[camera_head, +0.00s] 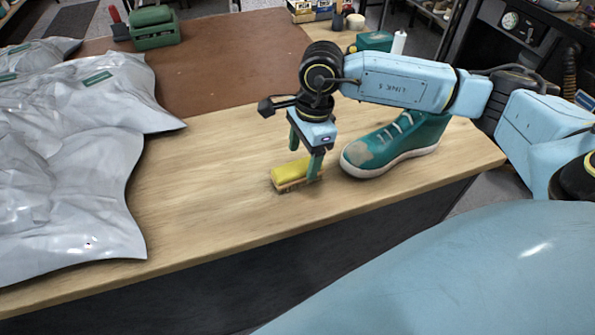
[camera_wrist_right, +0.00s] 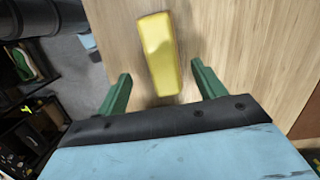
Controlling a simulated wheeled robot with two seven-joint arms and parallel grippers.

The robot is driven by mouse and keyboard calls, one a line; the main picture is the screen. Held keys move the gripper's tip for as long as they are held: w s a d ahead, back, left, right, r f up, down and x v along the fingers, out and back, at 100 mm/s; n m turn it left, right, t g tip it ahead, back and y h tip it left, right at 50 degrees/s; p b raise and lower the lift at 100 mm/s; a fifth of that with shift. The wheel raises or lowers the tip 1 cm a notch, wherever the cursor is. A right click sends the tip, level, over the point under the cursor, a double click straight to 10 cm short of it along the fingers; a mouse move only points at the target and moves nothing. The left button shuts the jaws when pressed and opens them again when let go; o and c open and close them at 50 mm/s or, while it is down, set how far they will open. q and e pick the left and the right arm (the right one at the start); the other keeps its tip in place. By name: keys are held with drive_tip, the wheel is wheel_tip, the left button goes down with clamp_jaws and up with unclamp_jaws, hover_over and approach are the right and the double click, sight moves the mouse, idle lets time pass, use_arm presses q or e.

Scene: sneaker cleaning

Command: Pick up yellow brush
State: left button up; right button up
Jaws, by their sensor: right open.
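The yellow brush (camera_head: 291,171) lies on the wooden table (camera_head: 215,205), with its yellow top up and its bristle side down. My right gripper (camera_head: 304,164) is open just above and around the brush, with its green fingers pointing down. In the right wrist view the yellow brush (camera_wrist_right: 159,53) lies ahead of and between the two open fingers (camera_wrist_right: 160,84), with clear gaps on both sides. I cannot tell whether a finger touches it. My left gripper is not in view.
A teal sneaker (camera_head: 400,142) with a worn, dirty toe stands right of the brush, close to my right gripper. Grey plastic bags (camera_head: 60,170) cover the table's left side. A brown mat (camera_head: 215,70) and a green box (camera_head: 153,27) lie farther back. The wood left of the brush is clear.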

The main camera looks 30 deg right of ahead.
sight(298, 165)
drive_tip(key=shift+a+f, duration=0.2)
drive_tip(key=shift+f, duration=0.5)
drive_tip(key=f, duration=0.3)
drive_tip(key=shift+w+a+f, duration=0.25)
drive_tip(key=shift+a, duration=0.1)
drive_tip(key=shift+f, duration=0.1)
drive_tip(key=c, duration=1.1)
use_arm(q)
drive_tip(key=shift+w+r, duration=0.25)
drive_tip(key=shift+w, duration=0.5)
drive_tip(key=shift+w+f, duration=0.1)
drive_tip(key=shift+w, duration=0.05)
use_arm(e)
wheel_tip(298, 165, up, 10)
drive_tip(key=shift+r, duration=0.1)
